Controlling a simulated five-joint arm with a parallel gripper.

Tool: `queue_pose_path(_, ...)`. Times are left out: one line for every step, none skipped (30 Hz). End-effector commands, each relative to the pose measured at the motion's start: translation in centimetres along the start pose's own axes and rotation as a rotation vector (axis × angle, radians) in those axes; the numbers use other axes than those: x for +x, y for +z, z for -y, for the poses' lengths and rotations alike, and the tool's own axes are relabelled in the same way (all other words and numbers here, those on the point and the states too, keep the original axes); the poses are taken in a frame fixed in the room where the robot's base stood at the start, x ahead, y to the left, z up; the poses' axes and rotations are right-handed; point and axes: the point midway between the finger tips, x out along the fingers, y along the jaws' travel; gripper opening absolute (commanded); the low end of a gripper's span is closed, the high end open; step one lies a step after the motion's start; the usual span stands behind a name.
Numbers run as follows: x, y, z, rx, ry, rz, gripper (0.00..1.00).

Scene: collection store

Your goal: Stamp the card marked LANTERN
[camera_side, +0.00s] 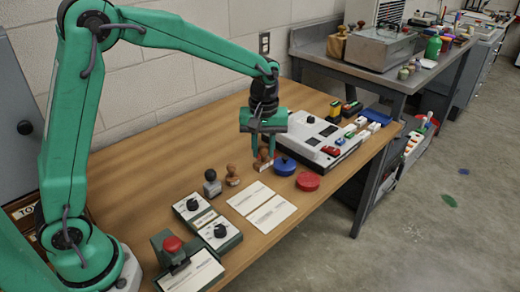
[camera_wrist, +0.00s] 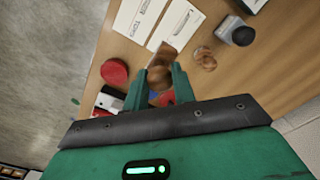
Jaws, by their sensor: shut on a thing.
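My gripper (camera_side: 263,148) is shut on a wooden-handled stamp (camera_side: 263,162), just left of the blue round pad (camera_side: 285,165). In the wrist view the stamp (camera_wrist: 160,76) sits between my two green fingers (camera_wrist: 162,85); I cannot tell whether its base touches the table. Two white cards lie side by side in front: a left card (camera_side: 248,198) and a right card (camera_side: 271,214). They also show in the wrist view, one (camera_wrist: 137,17) beside the other (camera_wrist: 177,23). Their print is too small to read surely, so I cannot tell which says LANTERN.
A second wooden stamp (camera_side: 232,176) and a dark stamp (camera_side: 211,184) stand left of mine. A red round pad (camera_side: 308,181) lies right of the cards. A white machine (camera_side: 315,137) stands behind. Dial boxes (camera_side: 193,206) and a red-knobbed device (camera_side: 174,250) are at front left.

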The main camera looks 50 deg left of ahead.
Motion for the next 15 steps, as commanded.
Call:
queue_pose_path(0.00, -0.02, 0.00, 0.000, 0.000, 0.000, 0.24)
queue_pose_path(0.00, -0.02, -0.01, 0.000, 0.000, 0.000, 0.18)
queue_pose_path(0.00, -0.02, -0.01, 0.000, 0.000, 0.000, 0.10)
queue_pose_path(0.00, -0.02, -0.01, 0.000, 0.000, 0.000, 0.08)
queue_pose_path(0.00, -0.02, -0.01, 0.000, 0.000, 0.000, 0.24)
queue_pose_path(0.00, -0.02, -0.01, 0.000, 0.000, 0.000, 0.16)
queue_pose_path(0.00, -0.02, -0.01, 0.000, 0.000, 0.000, 0.12)
queue_pose_path(0.00, -0.02, -0.01, 0.000, 0.000, 0.000, 0.11)
queue_pose_path(0.00, -0.02, -0.01, 0.000, 0.000, 0.000, 0.11)
queue_pose_path(0.01, -0.03, -0.01, 0.000, 0.000, 0.000, 0.11)
queue_pose_path(0.00, -0.03, -0.03, 0.000, 0.000, 0.000, 0.11)
queue_pose_path(0.01, -0.06, -0.07, 0.000, 0.000, 0.000, 0.11)
queue_pose_path(0.01, -0.08, -0.12, 0.000, 0.000, 0.000, 0.11)
queue_pose_path(0.01, -0.12, -0.20, 0.000, 0.000, 0.000, 0.11)
queue_pose_path(0.01, -0.19, -0.33, 0.000, 0.000, 0.000, 0.11)
